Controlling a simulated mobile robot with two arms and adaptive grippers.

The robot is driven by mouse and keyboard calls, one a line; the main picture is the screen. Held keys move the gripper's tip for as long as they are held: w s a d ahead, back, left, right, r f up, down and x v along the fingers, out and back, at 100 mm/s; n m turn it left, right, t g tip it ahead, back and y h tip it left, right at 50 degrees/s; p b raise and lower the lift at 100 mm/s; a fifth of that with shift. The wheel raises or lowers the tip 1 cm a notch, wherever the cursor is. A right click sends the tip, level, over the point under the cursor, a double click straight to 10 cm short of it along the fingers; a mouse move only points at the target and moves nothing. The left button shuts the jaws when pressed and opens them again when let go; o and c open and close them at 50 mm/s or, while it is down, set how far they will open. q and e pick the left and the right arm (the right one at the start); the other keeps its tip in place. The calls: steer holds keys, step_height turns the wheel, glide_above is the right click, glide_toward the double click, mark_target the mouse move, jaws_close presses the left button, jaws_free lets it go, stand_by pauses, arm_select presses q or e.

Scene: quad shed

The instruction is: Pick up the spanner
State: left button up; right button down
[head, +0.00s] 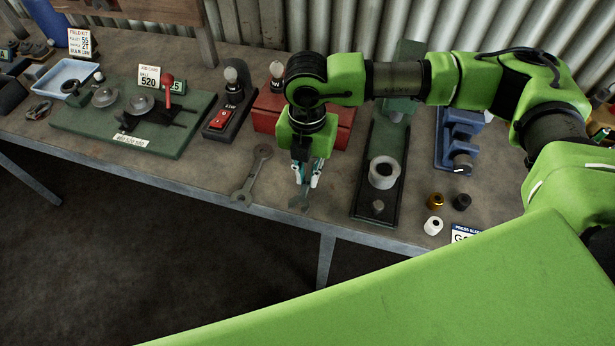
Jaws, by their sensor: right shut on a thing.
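A grey spanner (251,177) lies flat on the bench near its front edge, ring end away and open jaw toward the edge. My right gripper (308,182) points down just to the right of it, apart from it. It is shut on a smaller grey piece (299,203) that looks like the jaw end of another spanner. Its upper part is hidden by the fingers, and I cannot tell whether it touches the bench. My left gripper is not in view.
A red box (275,115) stands behind my right gripper. A black tray with a pale ring (384,173) is to its right, with small bushings (436,200) beyond. A switch box (224,118) and a green board (80,125) are at the left.

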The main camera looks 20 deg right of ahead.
steer(key=s+d+r+b, duration=0.4)
steer(key=s+r+b, duration=0.1)
steer(key=s+r, duration=0.6)
steer(key=shift+s+r, duration=0.3)
steer(key=shift+s, duration=0.9)
steer(key=shift+d, duration=0.1)
step_height(320, 180, up, 4)
steer(key=shift+p, duration=1)
